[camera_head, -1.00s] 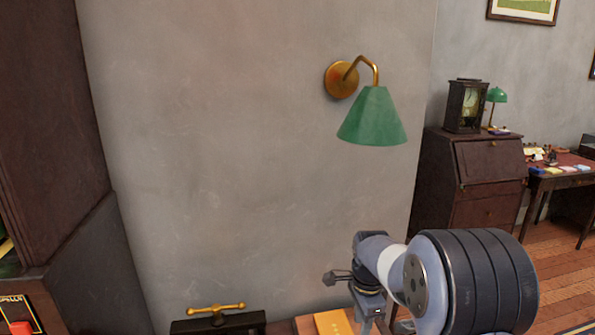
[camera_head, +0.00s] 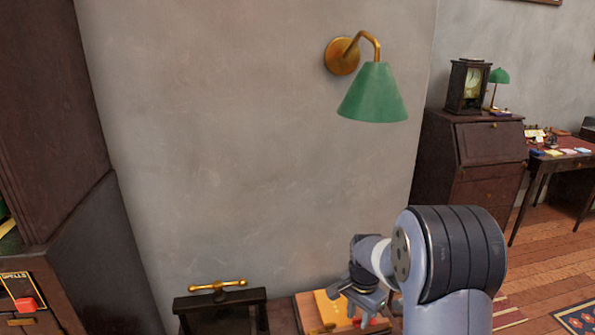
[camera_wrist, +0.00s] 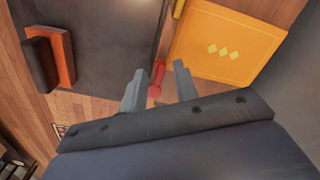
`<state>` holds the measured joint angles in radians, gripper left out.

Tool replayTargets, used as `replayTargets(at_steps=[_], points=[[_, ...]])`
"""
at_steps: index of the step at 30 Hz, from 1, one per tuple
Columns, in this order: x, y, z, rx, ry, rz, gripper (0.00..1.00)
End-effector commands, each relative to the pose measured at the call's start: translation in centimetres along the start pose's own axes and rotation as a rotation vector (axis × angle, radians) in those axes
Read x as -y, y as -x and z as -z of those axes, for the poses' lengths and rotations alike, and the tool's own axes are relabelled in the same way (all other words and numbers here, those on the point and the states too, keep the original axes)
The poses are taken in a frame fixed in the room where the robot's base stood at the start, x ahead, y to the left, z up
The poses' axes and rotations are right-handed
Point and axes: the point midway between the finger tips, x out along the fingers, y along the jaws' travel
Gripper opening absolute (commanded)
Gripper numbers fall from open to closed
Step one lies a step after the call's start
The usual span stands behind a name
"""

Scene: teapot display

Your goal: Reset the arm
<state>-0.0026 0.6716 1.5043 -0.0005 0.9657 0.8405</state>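My gripper (camera_head: 343,295) is at the lower middle of the head view, above a wooden surface by the wall. In the wrist view my gripper (camera_wrist: 160,70) has its two grey fingers apart, with nothing held between them. A small red object (camera_wrist: 157,74) shows beyond the gap between the fingers; I cannot tell what it is. My arm reaches in from the lower right of the head view.
A yellow-orange panel with three diamonds (camera_wrist: 226,47) lies near the gripper. A dark press with a brass handle (camera_head: 218,287) stands to the left. A green wall lamp (camera_head: 373,95) hangs above. A desk (camera_head: 470,160) stands at the right, beyond open floor.

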Motion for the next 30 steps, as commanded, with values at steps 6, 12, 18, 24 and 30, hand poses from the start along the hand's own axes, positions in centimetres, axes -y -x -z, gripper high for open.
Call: replayTargets(at_steps=[6,12,18,24,30], points=[[0.01,0.01,0.01,0.0,0.177,0.0,0.29],[0.01,0.0,0.01,0.0,0.339,0.0,0.29],[0.0,0.0,0.0,0.0,0.502,0.0,0.29],[0.0,0.0,0.0,0.0,0.665,0.0,0.29],[0.0,-0.01,0.0,0.0,0.828,0.0,0.29]])
